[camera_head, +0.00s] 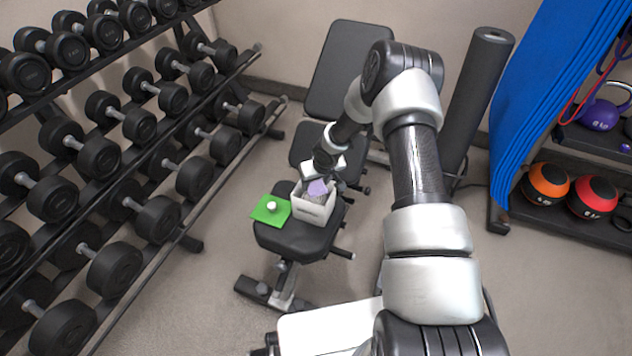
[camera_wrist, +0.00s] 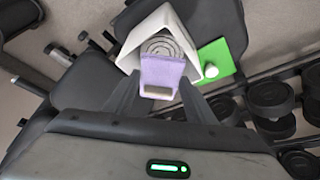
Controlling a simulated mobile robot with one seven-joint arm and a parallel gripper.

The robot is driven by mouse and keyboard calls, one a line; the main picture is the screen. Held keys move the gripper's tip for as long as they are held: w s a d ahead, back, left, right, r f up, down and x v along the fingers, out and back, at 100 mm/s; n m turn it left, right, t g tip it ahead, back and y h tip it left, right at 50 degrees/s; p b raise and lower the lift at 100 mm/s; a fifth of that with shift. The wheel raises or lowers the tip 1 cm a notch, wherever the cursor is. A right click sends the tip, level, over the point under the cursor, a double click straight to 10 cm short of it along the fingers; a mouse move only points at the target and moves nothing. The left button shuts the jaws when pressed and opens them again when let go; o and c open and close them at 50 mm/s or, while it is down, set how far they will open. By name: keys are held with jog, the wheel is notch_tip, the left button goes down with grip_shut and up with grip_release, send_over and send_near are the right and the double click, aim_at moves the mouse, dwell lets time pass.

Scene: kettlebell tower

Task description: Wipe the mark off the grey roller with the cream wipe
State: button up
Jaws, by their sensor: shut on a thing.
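A pale box (camera_head: 313,207) stands on the bench, with a grey spiral-ended roll (camera_wrist: 160,46) inside it. A lavender cloth-like piece (camera_wrist: 161,72) lies against the roll between my fingers; it also shows at the box top in the head view (camera_head: 318,187). My gripper (camera_wrist: 160,84) is over the box, and its fingers stand on either side of the lavender piece. It looks shut on that piece, though the contact is not clear. A small whitish object (camera_head: 271,206) sits on a green mat (camera_head: 264,216) beside the box. I see no clearly cream wipe and no clear mark.
The black bench (camera_head: 295,240) bears the box and mat. Dumbbell racks (camera_head: 150,110) fill the left. A dark grey roller-like cylinder (camera_head: 470,110) leans at the wall. Blue straps (camera_head: 550,85) and a ball shelf are at right. A white surface (camera_head: 325,328) is in front.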

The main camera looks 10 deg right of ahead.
jog(key=shift+f+b, duration=0.7)
jog(key=shift+f, duration=0.25)
jog(key=o, duration=1)
jog(key=shift+r, duration=0.15)
jog(key=shift+r, duration=0.35)
jog(key=shift+c, duration=0.3)
jog(key=c, duration=1.1)
jog(key=shift+p, duration=0.3)
jog(key=shift+c, duration=0.2)
